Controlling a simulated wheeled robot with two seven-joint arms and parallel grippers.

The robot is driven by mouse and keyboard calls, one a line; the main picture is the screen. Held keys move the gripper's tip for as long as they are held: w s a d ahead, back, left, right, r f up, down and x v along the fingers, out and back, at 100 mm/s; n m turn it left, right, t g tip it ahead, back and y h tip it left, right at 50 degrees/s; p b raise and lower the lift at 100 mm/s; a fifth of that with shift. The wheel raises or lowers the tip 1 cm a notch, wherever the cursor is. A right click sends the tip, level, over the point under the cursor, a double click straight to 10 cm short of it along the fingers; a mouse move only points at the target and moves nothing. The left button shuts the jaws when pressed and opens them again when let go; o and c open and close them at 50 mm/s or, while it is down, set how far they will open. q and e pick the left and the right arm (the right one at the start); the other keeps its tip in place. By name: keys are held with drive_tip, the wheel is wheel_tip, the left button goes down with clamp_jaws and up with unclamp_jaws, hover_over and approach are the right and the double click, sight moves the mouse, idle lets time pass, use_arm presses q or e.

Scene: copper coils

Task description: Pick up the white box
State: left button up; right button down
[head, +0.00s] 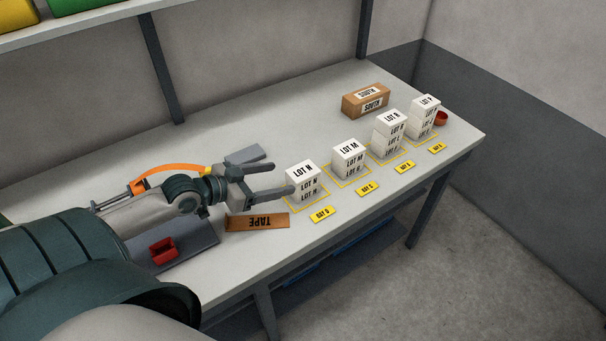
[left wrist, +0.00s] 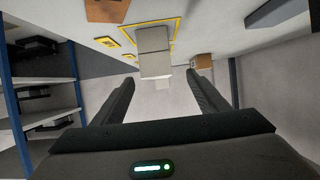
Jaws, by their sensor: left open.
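Several white boxes stand in four stacks along the table. The nearest stack has a top box marked LOT N (head: 302,172), with another white box under it. Further stacks have top boxes marked LOT M (head: 349,149), one with a label too small to read surely (head: 391,120), and LOT P (head: 425,103). My left gripper (head: 281,177) is open and empty just left of the nearest stack, its fingers pointing at it. In the left wrist view a white box (left wrist: 155,65) shows ahead between the open fingers (left wrist: 160,82), apart from both. My right gripper is out of view.
Yellow bay labels (head: 321,214) lie before the stacks. A cardboard SOUTH box (head: 366,101) stands behind the stacks. A red bin (head: 163,251) is at the front left, and a round red item (head: 441,118) at the far right.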

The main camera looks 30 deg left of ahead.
sight(291, 176)
use_arm(q)
drive_tip(key=shift+p+x, duration=0.45)
drive_tip(key=shift+x, duration=1.65)
drive_tip(key=shift+w+d, duration=0.1)
drive_tip(key=shift+w+d+p, duration=0.35)
drive_tip(key=shift+w+p, duration=0.15)
drive_tip(key=shift+p, duration=0.05)
drive_tip(key=p+x, duration=0.1)
drive_tip(key=x, duration=0.2)
drive_tip(key=shift+s+d, duration=0.1)
drive_tip(key=shift+w+d+f, duration=0.15)
drive_tip(key=shift+w+f, duration=0.15)
drive_tip(key=shift+w, duration=0.05)
drive_tip(key=c, duration=1.3)
drive_tip(key=shift+o, duration=0.2)
